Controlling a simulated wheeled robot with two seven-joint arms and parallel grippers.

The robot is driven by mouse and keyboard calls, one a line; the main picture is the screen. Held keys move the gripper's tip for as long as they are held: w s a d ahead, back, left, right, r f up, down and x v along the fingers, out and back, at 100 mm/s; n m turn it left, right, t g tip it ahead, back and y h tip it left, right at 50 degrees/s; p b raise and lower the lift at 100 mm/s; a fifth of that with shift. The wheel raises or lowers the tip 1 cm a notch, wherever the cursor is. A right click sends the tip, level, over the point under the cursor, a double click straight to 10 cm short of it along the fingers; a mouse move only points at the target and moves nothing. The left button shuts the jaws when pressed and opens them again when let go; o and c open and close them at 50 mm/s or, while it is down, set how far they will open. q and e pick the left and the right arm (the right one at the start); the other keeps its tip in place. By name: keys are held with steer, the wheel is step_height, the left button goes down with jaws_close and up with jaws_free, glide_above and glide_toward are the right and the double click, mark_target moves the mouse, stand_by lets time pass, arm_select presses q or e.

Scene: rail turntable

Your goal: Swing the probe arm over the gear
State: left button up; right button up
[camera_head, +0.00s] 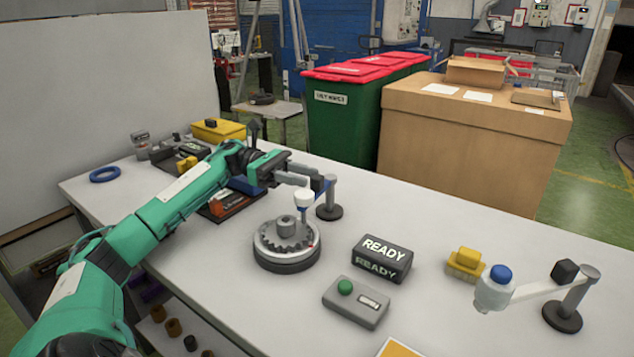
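The toothed gear (282,237) sits on a round dark turntable (288,265) on the white table. Just behind it stands a short grey post (328,201) on a dark round base. A small white-capped head (304,199) hangs beside this post, above the gear's far right edge. My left gripper (308,177) is at the top of this post and head, with its fingertips close to a blue piece there. I cannot tell whether it grips anything. A second swing arm (541,290), pale with a blue-topped head (495,290), stands on a post at the right. My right gripper is not in view.
A dark READY box (383,259) and a grey box with a green button (356,302) stand right of the turntable. A yellow block (466,261) lies farther right.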

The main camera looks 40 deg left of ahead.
arm_select(q)
steer(key=shift+s+a, duration=0.15)
steer(key=shift+a, duration=0.6)
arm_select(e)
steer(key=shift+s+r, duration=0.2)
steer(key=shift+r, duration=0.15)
